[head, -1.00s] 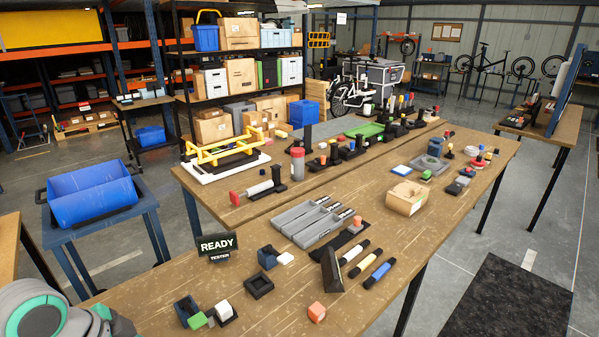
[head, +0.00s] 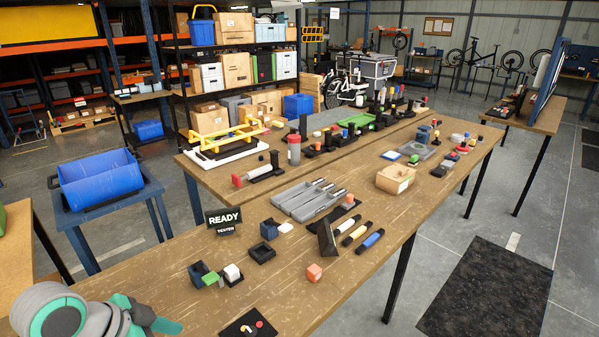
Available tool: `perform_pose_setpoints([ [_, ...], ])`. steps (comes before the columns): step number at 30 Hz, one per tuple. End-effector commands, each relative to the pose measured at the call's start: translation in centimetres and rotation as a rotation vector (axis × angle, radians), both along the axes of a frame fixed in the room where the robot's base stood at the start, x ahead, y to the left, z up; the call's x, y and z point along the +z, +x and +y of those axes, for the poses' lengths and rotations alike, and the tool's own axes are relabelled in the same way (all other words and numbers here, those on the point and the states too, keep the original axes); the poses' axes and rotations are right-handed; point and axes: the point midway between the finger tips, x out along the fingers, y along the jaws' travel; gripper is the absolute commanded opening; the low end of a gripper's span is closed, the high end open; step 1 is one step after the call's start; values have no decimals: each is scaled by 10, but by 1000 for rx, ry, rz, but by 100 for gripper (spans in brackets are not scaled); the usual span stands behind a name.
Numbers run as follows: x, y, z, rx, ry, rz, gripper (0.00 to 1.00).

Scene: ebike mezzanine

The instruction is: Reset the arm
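My arm (head: 65,316), grey and teal, shows in the lower left corner of the head view, over the near left end of the wooden bench (head: 180,262). Its far end reaches right to a teal, finger-like part at the bottom edge. Whether this is my gripper, and how its fingers stand, I cannot tell. No object is visibly held there.
A blue bin (head: 100,182) stands left. Floor right of the bench is open around a black mat (head: 487,292).

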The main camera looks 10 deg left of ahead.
Motion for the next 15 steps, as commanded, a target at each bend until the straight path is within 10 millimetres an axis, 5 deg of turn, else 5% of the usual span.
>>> perform_pose_setpoints([
  [8,-3,51,-44,34,-117,-154,46],
  [15,-3,111,-108,115,-311,-350,46],
])
